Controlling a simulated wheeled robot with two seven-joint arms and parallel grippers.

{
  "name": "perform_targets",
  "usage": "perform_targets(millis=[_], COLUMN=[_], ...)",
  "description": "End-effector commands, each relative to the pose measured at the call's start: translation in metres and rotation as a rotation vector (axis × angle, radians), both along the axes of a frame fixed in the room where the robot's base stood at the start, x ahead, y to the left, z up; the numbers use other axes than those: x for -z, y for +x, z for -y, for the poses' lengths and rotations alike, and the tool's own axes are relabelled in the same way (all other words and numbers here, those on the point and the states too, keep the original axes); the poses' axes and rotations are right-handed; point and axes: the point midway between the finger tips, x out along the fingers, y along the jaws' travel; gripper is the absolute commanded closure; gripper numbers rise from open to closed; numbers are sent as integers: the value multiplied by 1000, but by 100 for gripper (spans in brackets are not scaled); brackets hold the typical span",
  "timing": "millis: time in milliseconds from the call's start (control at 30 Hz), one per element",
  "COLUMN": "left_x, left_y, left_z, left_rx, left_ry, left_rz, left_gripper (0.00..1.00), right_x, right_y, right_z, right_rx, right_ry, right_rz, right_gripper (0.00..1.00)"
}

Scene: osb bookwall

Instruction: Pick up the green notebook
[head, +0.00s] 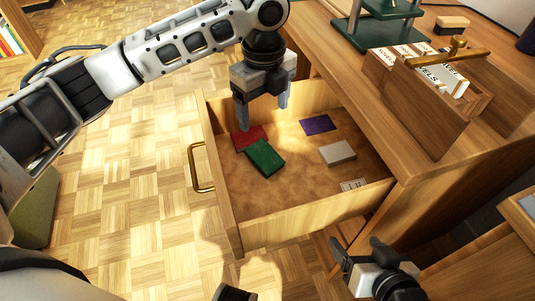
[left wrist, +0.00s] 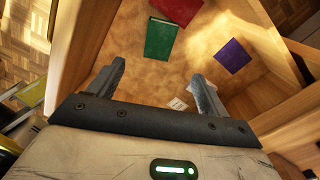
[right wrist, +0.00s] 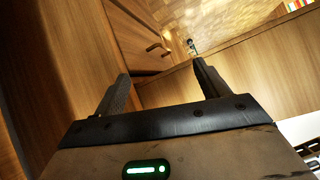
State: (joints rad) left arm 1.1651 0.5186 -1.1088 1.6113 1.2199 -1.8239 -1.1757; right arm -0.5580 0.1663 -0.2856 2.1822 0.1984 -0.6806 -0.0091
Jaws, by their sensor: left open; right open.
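The green notebook (head: 265,159) lies flat in the open drawer, its upper left edge against or over the red notebook (head: 250,137); I cannot tell which. The green notebook also shows in the left wrist view (left wrist: 161,39), beyond the fingertips. My left gripper (head: 264,112) is open and empty, pointing down above the drawer near its far side. It is apart from the green notebook, which lies nearer the camera. My right gripper (head: 356,246) is open and empty, outside the drawer at its near right, by the desk.
The drawer (head: 222,190) also holds a purple notebook (head: 318,125), a pale block (head: 337,153) and a small white card (head: 353,185). Its walls surround them. A wooden card box (head: 420,105) and a green stand (head: 375,35) are on the desk. Bare drawer floor lies around the green notebook's near side.

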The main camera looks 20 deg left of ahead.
Motion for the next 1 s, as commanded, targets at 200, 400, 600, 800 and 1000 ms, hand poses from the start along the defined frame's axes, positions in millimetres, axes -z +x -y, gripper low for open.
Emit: perform_targets(millis=[200,400,600,800,1000], left_x=[53,77,87,117,132], left_y=[0,0,1,1,1], left_z=[0,0,0,-1,-1], left_rx=[-4,-5,-5,-6,-5], left_ry=[-1,-1,-2,-1,-2], left_rz=[-3,1,1,0,3], left_gripper=[22,22,22,22,22], right_x=[-6,-13,-13,-16,-35], right_y=[3,4,5,7,7], right_z=[-4,-7,-8,-10,-14], right_rx=[-3,-6,-5,-3,-14], right_ry=[27,45,51,78,104], right_rz=[71,113,126,182,245], right_gripper=[26,26,26,26,26])
